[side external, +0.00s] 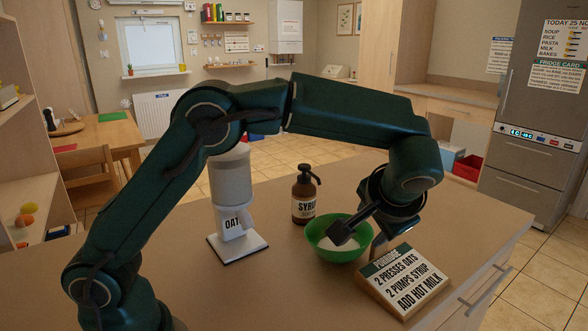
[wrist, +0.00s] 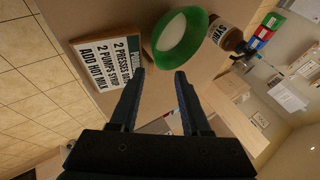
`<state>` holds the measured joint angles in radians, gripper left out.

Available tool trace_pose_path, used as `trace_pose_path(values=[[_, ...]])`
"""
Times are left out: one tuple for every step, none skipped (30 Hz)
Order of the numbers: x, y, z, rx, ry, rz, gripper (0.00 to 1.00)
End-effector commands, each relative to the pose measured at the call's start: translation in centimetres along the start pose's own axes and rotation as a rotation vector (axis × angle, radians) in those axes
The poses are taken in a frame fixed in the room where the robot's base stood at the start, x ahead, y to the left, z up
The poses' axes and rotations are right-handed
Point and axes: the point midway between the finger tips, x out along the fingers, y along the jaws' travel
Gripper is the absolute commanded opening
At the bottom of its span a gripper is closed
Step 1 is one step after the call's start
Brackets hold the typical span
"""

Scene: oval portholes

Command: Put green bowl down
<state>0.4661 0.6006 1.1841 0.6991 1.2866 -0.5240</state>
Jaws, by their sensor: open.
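The green bowl (side external: 338,251) stands upright on the counter, with pale contents inside. It also shows at the top middle of the wrist view (wrist: 189,47), beyond the fingertips. My gripper (side external: 360,236) is at the bowl's right side in the side view, with one finger reaching over the bowl. In the wrist view my gripper (wrist: 160,75) has its two fingers spread apart with nothing between them. From these views I cannot tell whether a finger touches the bowl's rim.
A porridge recipe board (side external: 403,280) stands right beside the bowl and close to my gripper. A brown syrup pump bottle (side external: 304,197) stands behind the bowl. A white oat dispenser (side external: 232,200) stands to the left. The counter (side external: 275,290) is clear at front left.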

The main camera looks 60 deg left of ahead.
Motion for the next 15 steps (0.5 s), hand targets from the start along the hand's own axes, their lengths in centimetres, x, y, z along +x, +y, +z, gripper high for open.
trace_pose_path(values=[[-0.4, 0.0, 0.0, 0.0, 0.001, 0.001, 0.47], [-0.6, 0.0, 0.0, 0.0, 0.0, 0.002, 0.47], [-0.8, -0.1, 0.1, -0.002, -0.001, 0.006, 0.47], [-1.0, -0.3, 0.2, -0.003, -0.002, 0.01, 0.47], [-1.2, -0.6, 0.4, -0.004, -0.005, 0.017, 0.47], [-1.5, -1.0, 0.8, -0.006, -0.01, 0.03, 0.47], [-1.7, -1.4, 1.1, -0.009, -0.014, 0.043, 0.47], [-2.0, -1.8, 1.5, -0.012, -0.016, 0.058, 0.47], [-2.4, -2.4, 2.2, -0.017, -0.023, 0.082, 0.47], [-2.8, -2.9, 2.8, -0.022, -0.026, 0.103, 0.47], [-3.1, -3.4, 3.5, -0.026, -0.03, 0.124, 0.47], [-3.6, -3.9, 4.4, -0.032, -0.033, 0.154, 0.47], [-4.0, -4.3, 5.2, -0.039, -0.035, 0.176, 0.47], [-4.3, -4.6, 5.9, -0.045, -0.035, 0.198, 0.47], [-4.8, -5.0, 6.9, -0.053, -0.035, 0.226, 0.47]])
